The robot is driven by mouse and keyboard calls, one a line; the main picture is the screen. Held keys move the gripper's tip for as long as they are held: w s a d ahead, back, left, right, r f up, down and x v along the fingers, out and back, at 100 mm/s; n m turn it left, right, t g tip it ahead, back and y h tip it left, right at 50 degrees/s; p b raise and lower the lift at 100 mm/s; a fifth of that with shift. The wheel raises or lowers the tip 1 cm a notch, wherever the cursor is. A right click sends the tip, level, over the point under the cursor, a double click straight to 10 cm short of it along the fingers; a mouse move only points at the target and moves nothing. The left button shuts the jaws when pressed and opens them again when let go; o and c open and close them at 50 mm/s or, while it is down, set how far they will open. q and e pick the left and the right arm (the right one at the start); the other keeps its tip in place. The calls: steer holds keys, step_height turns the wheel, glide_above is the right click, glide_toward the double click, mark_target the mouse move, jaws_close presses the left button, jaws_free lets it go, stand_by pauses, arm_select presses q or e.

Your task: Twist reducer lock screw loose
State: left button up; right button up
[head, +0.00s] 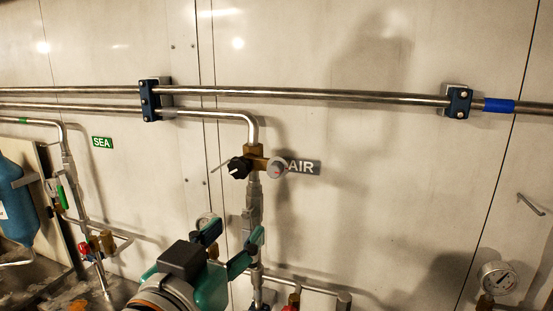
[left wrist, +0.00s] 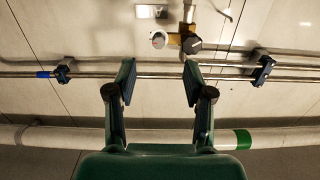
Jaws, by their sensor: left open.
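The reducer under the AIR label has a brass body (head: 256,152), a black knob (head: 239,168) and a small round dial (head: 278,167) with a red mark. A thin metal pin (head: 219,165) sticks out left of the knob; I cannot tell whether it is the lock screw. My left gripper (head: 231,239) is green, open and empty, below the reducer in the head view. In the left wrist view the black knob (left wrist: 192,45) and dial (left wrist: 158,40) appear upside down, beyond the open fingertips (left wrist: 158,70) and apart from them. My right gripper is out of view.
Horizontal steel pipes (head: 320,94) cross the wall in blue clamps (head: 151,100). A vertical pipe (head: 254,207) runs down from the reducer. A blue cylinder (head: 14,205) and a SEA label (head: 102,142) are at left, a gauge (head: 498,278) at lower right.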

mark_target(273, 172)
arm_select(q)
steer(key=r+x, duration=0.1)
steer(key=x, duration=0.4)
steer(key=r+x, duration=0.1)
steer(key=x, duration=0.4)
steer(key=r+b+x, duration=0.1)
steer(key=x, duration=0.4)
steer(key=shift+w+d+r, duration=0.15)
